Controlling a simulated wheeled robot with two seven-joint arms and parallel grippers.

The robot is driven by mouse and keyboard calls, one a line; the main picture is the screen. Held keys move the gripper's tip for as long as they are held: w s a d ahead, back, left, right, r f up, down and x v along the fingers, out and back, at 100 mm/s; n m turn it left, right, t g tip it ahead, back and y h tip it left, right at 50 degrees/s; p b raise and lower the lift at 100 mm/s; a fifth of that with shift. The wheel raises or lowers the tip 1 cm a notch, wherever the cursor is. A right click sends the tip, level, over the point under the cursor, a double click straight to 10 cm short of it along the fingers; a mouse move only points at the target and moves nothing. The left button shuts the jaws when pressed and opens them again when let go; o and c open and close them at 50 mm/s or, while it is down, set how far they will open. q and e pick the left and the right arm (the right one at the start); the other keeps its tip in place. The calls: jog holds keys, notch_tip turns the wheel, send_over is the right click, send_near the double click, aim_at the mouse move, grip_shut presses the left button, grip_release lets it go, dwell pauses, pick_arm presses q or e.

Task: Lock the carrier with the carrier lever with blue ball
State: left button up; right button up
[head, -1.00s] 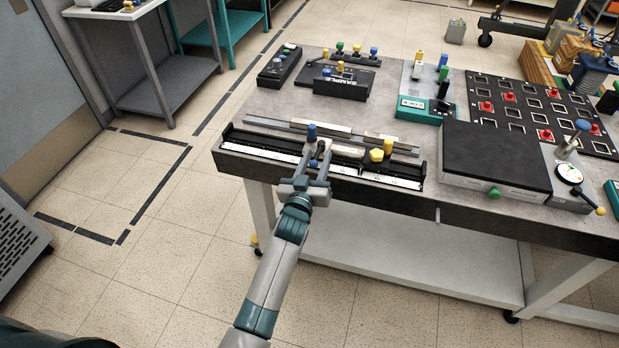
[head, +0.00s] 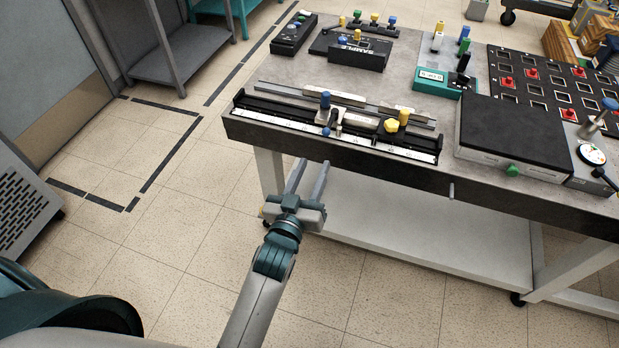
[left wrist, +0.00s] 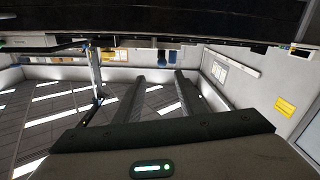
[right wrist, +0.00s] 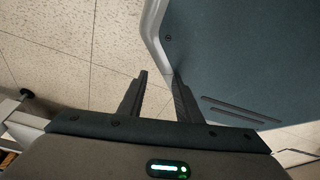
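The carrier (head: 330,115) is a light block on the black rail with a white scale (head: 275,119) at the table's front edge. My left gripper (head: 311,163) is open and empty, in front of and below the table edge, apart from the carrier. Its two spread fingers also show in the left wrist view (left wrist: 159,76). My right gripper (right wrist: 160,77) is open and empty, outside the head view.
A black-topped box (head: 515,135) with a green knob lies farther right. A black SAMPLE block (head: 357,54) and a teal device (head: 440,83) stand behind. The floor before the table is clear.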

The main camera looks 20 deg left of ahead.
pick_arm(q)
jog(key=shift+s, duration=0.9)
pick_arm(e)
jog(key=shift+w+a+r, duration=0.15)
jog(key=shift+w+a, duration=0.1)
jog(key=shift+w, duration=0.05)
jog(key=shift+s, duration=0.15)
jog(key=shift+d, duration=0.1)
